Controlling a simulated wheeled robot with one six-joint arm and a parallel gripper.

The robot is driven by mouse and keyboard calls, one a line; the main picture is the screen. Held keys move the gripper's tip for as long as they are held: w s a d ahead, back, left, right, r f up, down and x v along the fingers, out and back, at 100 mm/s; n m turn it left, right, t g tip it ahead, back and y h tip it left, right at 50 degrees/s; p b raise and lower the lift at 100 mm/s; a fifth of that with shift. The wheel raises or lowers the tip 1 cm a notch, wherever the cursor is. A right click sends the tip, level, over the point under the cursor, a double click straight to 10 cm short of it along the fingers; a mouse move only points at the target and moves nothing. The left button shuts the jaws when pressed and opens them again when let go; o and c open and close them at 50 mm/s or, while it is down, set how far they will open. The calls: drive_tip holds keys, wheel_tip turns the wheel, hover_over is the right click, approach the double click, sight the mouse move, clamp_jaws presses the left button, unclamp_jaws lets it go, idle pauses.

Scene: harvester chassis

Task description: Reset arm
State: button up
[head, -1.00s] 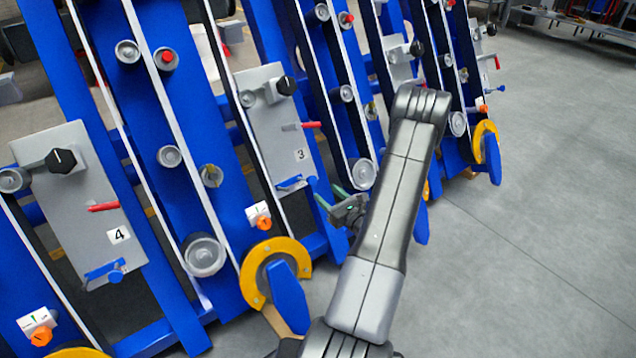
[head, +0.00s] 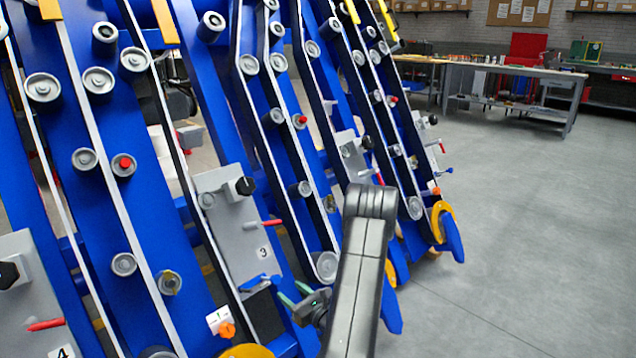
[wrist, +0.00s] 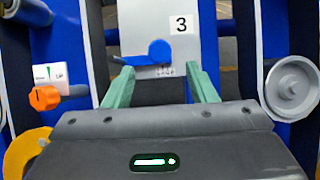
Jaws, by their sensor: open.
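My gripper (head: 292,296) is low in the head view, left of my dark grey arm link, with its green fingers pointing at the lower part of panel 3 (head: 232,225). In the wrist view its two green fingers (wrist: 162,88) are spread apart with nothing between them. Beyond them is the blue lever (wrist: 148,54) on the grey panel marked 3 (wrist: 182,24). The blue lever also shows in the head view (head: 258,281), just left of the fingertips and apparently apart from them.
An orange knob (wrist: 44,97) on a white plate and a grey roller (wrist: 291,88) flank the fingers. Panel 4 (head: 28,290) is at the left. Open grey floor (head: 510,230) lies to the right, with a workbench (head: 520,85) behind.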

sight(280, 279)
drive_tip(key=b+x, duration=0.2)
drive_tip(key=x, duration=0.8)
drive_tip(key=shift+s+f, duration=0.1)
drive_tip(key=shift+w+d+r+p, duration=0.25)
drive_tip(key=shift+w+d+p, duration=0.1)
drive_tip(key=shift+d+p, duration=0.05)
drive_tip(key=shift+s+d+f, duration=0.1)
drive_tip(key=shift+s+d, duration=0.05)
drive_tip(key=shift+d, duration=0.15)
drive_tip(key=shift+s+d, duration=0.25)
drive_tip(key=shift+s, duration=0.05)
